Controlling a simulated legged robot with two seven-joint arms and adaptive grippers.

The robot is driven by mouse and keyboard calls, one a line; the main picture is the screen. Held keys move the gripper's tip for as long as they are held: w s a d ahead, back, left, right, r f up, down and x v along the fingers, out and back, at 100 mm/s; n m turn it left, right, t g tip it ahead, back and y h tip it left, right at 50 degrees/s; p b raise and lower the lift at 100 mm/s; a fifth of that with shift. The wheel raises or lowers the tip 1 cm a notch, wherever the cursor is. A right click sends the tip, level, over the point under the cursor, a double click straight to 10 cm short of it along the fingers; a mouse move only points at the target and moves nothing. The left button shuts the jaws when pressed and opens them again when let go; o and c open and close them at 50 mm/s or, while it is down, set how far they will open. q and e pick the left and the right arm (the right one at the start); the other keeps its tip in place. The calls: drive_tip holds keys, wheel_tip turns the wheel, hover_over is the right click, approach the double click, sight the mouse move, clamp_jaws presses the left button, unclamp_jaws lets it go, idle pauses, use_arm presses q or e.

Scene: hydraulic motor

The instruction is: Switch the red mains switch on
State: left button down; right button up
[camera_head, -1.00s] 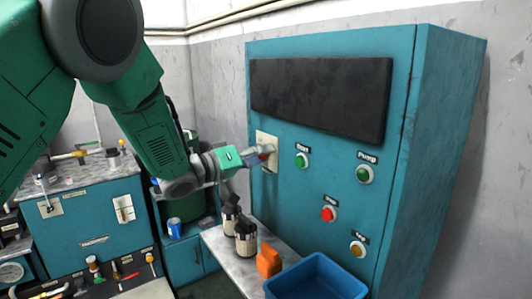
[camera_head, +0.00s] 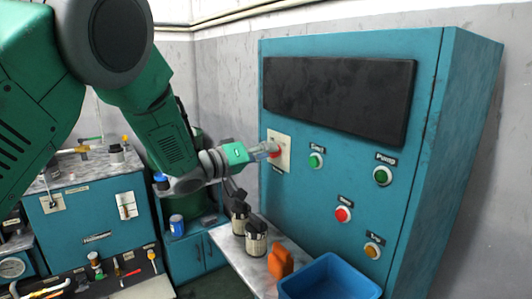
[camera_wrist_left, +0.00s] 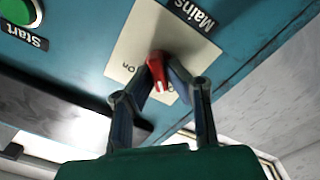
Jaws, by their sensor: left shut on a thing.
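The red mains switch (camera_wrist_left: 157,66) sits on a pale plate (camera_wrist_left: 128,48) marked "Mains" and "On" in the left wrist view. The plate (camera_head: 285,143) is on the left part of the teal cabinet front in the head view. My left gripper (camera_wrist_left: 160,80) is shut on the red switch, a finger on each side. In the head view my left gripper (camera_head: 268,150) reaches the plate from the left and partly covers the switch. I cannot tell the switch's exact position. My right gripper is not in view.
The cabinet (camera_head: 300,200) also carries a green Start button (camera_head: 316,160), a green Pump button (camera_head: 382,175), a red button (camera_head: 343,214) and an orange one (camera_head: 372,250). Below are a blue bin (camera_head: 330,280), an orange object (camera_head: 280,262) and two dark-topped containers (camera_head: 256,240).

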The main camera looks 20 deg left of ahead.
use_arm(q)
drive_tip(key=shift+s+d+f+m, duration=0.15)
drive_tip(key=shift+d+f+m, duration=0.3)
drive_tip(key=shift+m, duration=0.25)
drive_tip(key=m, duration=0.3)
drive_tip(key=shift+a+f+b, duration=0.1)
drive_tip(key=shift+b, duration=0.2)
drive_tip(key=m+b, duration=0.2)
drive_tip(key=m, duration=0.4)
drive_tip(key=shift+f, duration=0.1)
drive_tip(key=m+b, duration=0.2)
drive_tip(key=m, duration=0.1)
drive_tip(key=shift+m, duration=0.3)
drive_tip(key=shift+m+b, duration=1.25)
drive_tip(key=shift+m, duration=0.55)
drive_tip(key=shift+r, duration=0.2)
drive_tip(key=shift+a, duration=0.1)
drive_tip(key=c, duration=1.6)
unclamp_jaws()
drive_tip(key=shift+w, duration=0.3)
